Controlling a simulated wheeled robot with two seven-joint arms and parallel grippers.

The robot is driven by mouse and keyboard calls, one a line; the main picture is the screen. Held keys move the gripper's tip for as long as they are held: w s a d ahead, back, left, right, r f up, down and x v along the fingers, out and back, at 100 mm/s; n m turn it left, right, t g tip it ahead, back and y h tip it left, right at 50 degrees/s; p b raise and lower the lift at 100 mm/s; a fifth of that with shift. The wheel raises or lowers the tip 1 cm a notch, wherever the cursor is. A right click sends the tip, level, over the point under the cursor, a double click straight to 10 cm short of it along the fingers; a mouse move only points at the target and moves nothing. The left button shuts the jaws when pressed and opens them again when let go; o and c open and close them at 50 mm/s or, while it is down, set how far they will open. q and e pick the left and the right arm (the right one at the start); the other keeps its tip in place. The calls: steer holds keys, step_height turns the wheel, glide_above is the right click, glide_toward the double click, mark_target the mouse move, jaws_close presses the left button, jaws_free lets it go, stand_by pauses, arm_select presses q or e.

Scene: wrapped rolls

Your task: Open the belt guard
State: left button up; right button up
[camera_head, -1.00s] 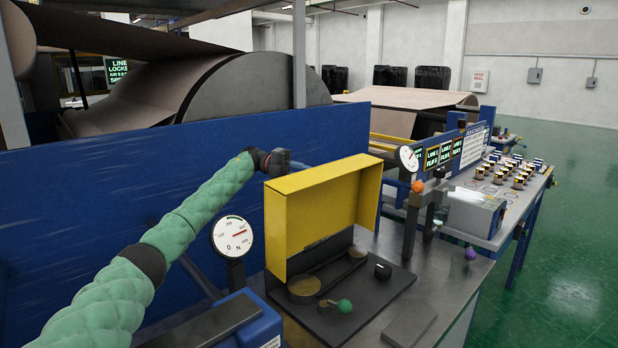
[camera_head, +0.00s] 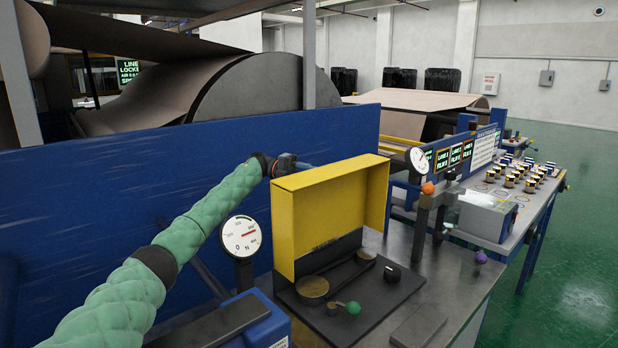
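The yellow belt guard (camera_head: 325,210) stands raised on edge at the back of a dark base plate (camera_head: 385,292), its hollow side facing the room. Two brass-coloured pulleys, a near one (camera_head: 312,289) and a far one (camera_head: 366,254), lie uncovered in front of it. A small green knob (camera_head: 353,308) sits beside the near pulley. My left arm, in a green sleeve, reaches in from the left. My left gripper (camera_head: 284,164) is at the guard's upper left corner, partly hidden behind it; its fingers and any contact cannot be made out. My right gripper is not in view.
A round gauge (camera_head: 241,237) stands left of the guard, and another (camera_head: 417,160) stands to its right. A blue wall panel (camera_head: 100,200) runs behind. Posts with an orange knob (camera_head: 428,188) and a purple knob (camera_head: 481,257) stand right. Green floor is clear beyond.

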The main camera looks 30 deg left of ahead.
arm_select(q)
steer(key=shift+w+r, duration=0.1)
steer(key=shift+r, duration=0.05)
steer(key=a+b, duration=0.2)
steer(key=a, duration=0.5)
steer(key=shift+a+r, duration=0.15)
steer(key=shift+a, duration=0.2)
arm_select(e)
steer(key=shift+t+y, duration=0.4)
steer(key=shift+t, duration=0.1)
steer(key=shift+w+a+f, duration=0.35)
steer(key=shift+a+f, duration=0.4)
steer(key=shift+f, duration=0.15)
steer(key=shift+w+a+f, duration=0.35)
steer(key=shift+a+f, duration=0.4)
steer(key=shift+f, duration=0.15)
arm_select(q)
steer(key=shift+r, duration=0.1)
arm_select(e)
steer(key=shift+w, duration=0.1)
